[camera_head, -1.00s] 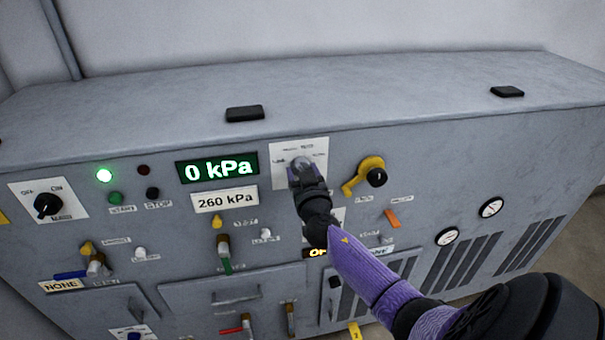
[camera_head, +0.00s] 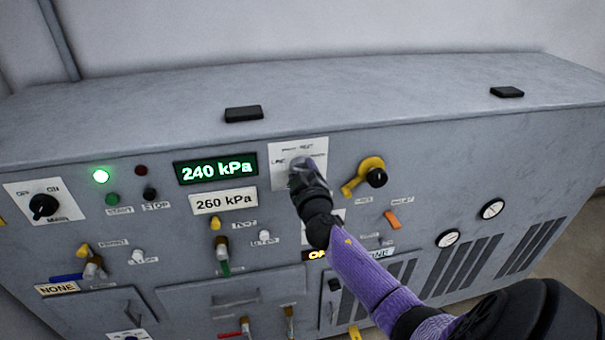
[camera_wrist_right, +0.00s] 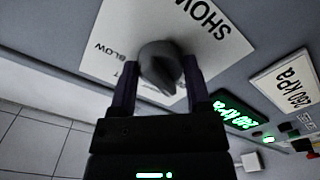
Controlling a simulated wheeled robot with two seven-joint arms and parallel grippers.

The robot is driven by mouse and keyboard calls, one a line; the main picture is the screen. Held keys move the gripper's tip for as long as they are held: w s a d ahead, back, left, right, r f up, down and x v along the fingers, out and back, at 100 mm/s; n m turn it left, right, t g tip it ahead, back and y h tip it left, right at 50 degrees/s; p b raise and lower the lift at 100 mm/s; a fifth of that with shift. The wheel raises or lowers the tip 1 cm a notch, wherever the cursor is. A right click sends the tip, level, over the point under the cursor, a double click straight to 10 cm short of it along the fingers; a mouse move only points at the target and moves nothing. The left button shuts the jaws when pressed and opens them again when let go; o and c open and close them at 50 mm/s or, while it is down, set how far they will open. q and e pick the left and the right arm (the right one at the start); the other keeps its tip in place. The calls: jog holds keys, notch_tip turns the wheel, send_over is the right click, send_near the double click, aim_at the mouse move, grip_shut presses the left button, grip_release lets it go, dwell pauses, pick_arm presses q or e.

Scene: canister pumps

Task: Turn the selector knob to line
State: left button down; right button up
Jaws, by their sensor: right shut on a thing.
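The selector knob (camera_wrist_right: 160,66) is grey and sits on a white label plate (camera_head: 285,178) on the cabinet front. In the head view my right gripper (camera_head: 305,172) covers most of the knob. In the right wrist view the right gripper (camera_wrist_right: 157,90) has one finger on each side of the knob and is shut on it. The plate's printed words are partly readable there, and the knob's pointer direction is hard to tell. The green pressure display (camera_head: 216,171) reads 240 kPa, and it also shows in the wrist view (camera_wrist_right: 240,113). My left gripper is not in view.
A 260 kPa label (camera_head: 224,201) is below the display. A black OFF/ON switch (camera_head: 43,206) and a lit green lamp (camera_head: 101,176) are at left. The cabinet top is mostly clear.

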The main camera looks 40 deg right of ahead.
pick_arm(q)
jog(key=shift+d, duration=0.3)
pick_arm(e)
jog(key=o, duration=0.9)
jog(key=shift+o, duration=1.9)
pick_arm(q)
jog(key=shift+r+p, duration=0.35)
pick_arm(e)
jog(key=v, duration=1)
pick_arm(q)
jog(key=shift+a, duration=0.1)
